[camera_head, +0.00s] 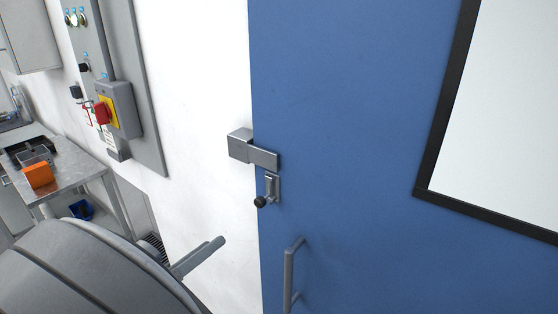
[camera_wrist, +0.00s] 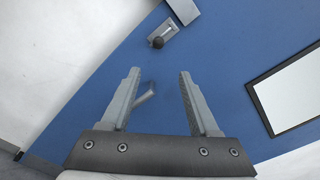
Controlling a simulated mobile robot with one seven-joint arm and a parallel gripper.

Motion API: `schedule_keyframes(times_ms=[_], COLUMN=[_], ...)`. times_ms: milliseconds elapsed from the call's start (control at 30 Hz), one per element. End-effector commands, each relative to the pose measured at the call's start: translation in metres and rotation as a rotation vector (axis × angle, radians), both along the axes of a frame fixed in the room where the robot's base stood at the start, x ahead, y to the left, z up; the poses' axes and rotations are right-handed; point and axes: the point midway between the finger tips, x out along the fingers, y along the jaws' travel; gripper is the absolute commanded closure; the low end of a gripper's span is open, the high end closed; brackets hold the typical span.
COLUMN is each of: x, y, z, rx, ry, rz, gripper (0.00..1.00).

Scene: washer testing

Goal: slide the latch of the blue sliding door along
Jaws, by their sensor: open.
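The blue sliding door (camera_head: 350,120) fills the right half of the head view and also shows in the wrist view (camera_wrist: 225,65). Its grey latch (camera_head: 271,189) with a black ball knob (camera_head: 260,202) sits near the door's left edge, just below a grey metal block and bar (camera_head: 255,151). In the wrist view the latch (camera_wrist: 168,30) and its knob (camera_wrist: 157,42) are at the top, beyond my fingertips. My gripper (camera_wrist: 158,72) is open and empty, apart from the latch. A grey door handle (camera_head: 290,272) is below the latch; part of it shows between my fingers (camera_wrist: 145,96).
A grey control panel (camera_head: 135,55) with a red and yellow switch (camera_head: 106,111) hangs on the white wall at left. A metal table (camera_head: 75,172) with an orange box (camera_head: 38,175) stands at far left. A black-framed window (camera_head: 505,110) is in the door.

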Motion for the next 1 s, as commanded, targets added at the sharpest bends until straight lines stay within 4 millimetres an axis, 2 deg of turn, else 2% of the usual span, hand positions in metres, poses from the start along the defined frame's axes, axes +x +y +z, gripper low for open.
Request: schedule_keyframes(times_ms=[100, 267, 800, 1000], x=[-0.002, 0.009, 0.107, 0.134], y=[0.007, 0.001, -0.058, -0.074], z=[0.001, 0.001, 0.001, 0.001], rx=[-0.030, -0.033, -0.032, -0.031], ry=[-0.006, -0.007, -0.007, -0.007], rz=[0.023, 0.023, 0.021, 0.021], gripper=[0.39, 0.39, 0.39, 0.39])
